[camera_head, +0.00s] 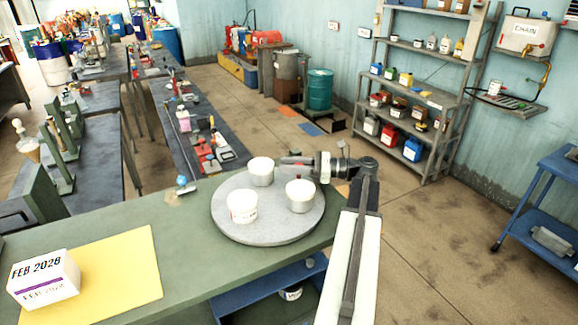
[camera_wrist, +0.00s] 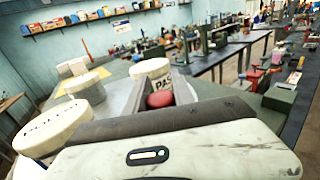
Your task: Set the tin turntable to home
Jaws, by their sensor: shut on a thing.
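The tin turntable (camera_head: 268,230) is a round grey disc on the green bench. It carries three white tins: front left (camera_head: 243,206), right (camera_head: 300,196) and back (camera_head: 261,171). My gripper (camera_head: 290,160) reaches in from the right at the disc's far edge, close beside the back tin. In the wrist view a red knob (camera_wrist: 160,99) sits between my two fingers, which are shut on it. Tins with dark lettering show there too, one at the left (camera_wrist: 50,128) and one behind the fingers (camera_wrist: 151,68). The knob's lower part is hidden.
A white date block (camera_head: 44,279) stands on a yellow mat (camera_head: 130,262) at the bench's left. A small blue-topped item (camera_head: 183,184) lies left of the disc. Grey shelves (camera_head: 420,95) stand at the right wall. The green bench front (camera_head: 200,265) is clear.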

